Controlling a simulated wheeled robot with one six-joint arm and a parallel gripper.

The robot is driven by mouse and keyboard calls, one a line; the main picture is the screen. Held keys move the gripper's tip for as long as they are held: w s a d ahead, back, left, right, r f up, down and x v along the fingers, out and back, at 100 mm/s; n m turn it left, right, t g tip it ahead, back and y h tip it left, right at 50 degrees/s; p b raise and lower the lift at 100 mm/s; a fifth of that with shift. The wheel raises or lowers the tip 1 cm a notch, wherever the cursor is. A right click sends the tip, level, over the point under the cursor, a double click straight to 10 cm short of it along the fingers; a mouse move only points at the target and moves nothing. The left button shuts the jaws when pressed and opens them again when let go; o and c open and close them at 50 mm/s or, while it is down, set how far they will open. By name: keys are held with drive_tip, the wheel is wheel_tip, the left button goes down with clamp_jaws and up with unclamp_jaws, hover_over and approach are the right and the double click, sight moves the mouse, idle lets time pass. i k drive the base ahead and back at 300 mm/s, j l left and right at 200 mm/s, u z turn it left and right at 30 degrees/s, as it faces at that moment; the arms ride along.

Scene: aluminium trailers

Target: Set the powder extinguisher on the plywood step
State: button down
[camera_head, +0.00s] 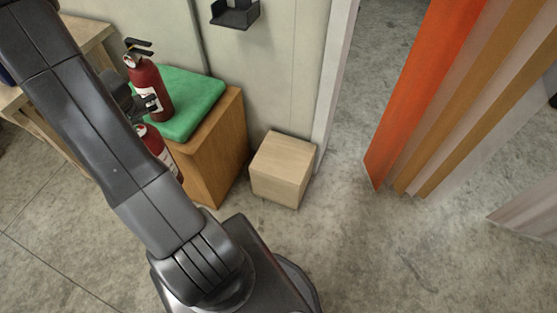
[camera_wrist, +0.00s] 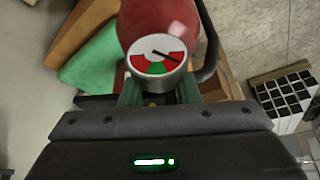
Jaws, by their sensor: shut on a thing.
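A red fire extinguisher (camera_head: 155,150) with a white label is partly hidden behind my arm, low in front of the wooden cabinet. My gripper (camera_head: 146,104) is at its upper end, shut on it. In the wrist view the extinguisher (camera_wrist: 165,22) has a round red, white and green gauge and a dark hose at its right. A second red extinguisher (camera_head: 151,88) with a black handle stands upright on a green pad, just behind my gripper. I cannot read which is the powder one. A pale plywood block (camera_head: 283,168), likely the step, sits on the floor with a bare top.
The green pad (camera_head: 196,101) covers the wooden cabinet (camera_head: 213,155), left of the block. A black bracket (camera_head: 236,14) hangs on the pale wall above. Orange and tan panels (camera_head: 440,95) stand at right. Floor in front of the block is clear.

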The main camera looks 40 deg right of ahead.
sight(290, 158)
drive_tip(key=k+z, duration=0.15)
drive_tip(key=z, duration=0.2)
drive_tip(key=i+l+z, duration=0.45)
drive_tip(key=i+l, duration=0.15)
drive_tip(key=i, duration=0.15)
